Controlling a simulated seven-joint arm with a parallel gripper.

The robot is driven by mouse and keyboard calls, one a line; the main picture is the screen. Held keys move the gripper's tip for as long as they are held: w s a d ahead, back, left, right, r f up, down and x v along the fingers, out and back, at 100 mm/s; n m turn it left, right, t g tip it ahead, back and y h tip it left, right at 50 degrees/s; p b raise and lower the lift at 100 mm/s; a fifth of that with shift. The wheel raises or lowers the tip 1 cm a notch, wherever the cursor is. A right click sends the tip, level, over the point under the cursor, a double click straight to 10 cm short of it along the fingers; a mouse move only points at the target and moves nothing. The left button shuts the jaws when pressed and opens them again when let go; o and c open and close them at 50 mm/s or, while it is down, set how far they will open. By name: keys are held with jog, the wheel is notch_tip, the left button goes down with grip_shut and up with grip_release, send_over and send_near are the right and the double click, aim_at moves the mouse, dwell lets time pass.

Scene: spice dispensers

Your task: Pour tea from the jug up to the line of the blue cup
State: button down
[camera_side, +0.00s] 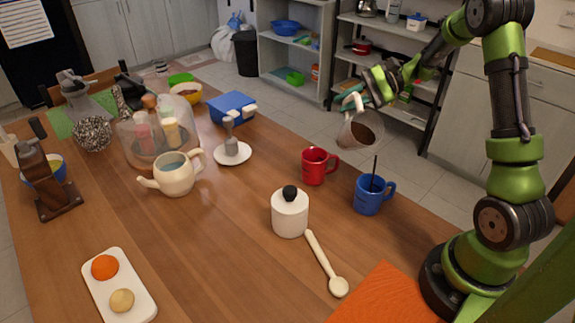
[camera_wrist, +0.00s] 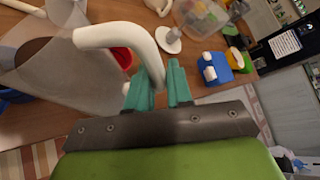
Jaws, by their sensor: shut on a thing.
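The clear jug (camera_side: 363,133) with brown tea in it hangs in the air above the table, tilted, above and slightly left of the blue cup (camera_side: 368,196). My gripper (camera_side: 352,98) is shut on the jug's white handle, which shows large in the wrist view (camera_wrist: 105,37). The blue cup stands upright on the table. A thin dark line (camera_side: 374,168) stands in the cup's mouth, below the jug; I cannot tell whether it is a stick or a stream of tea. The cup's line and fill level cannot be made out.
A red mug (camera_side: 317,166) stands left of the blue cup. A white lidded jar (camera_side: 290,212) and a wooden spoon (camera_side: 325,263) lie nearer. A cream teapot (camera_side: 174,175), a white saucer (camera_side: 232,153) and a blue box (camera_side: 231,107) are farther left.

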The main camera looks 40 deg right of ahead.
jog(key=shift+s+a+r+n+t, duration=0.15)
jog(key=shift+s+r+n+t, duration=0.1)
jog(key=shift+n+t, duration=0.05)
dwell(1.9)
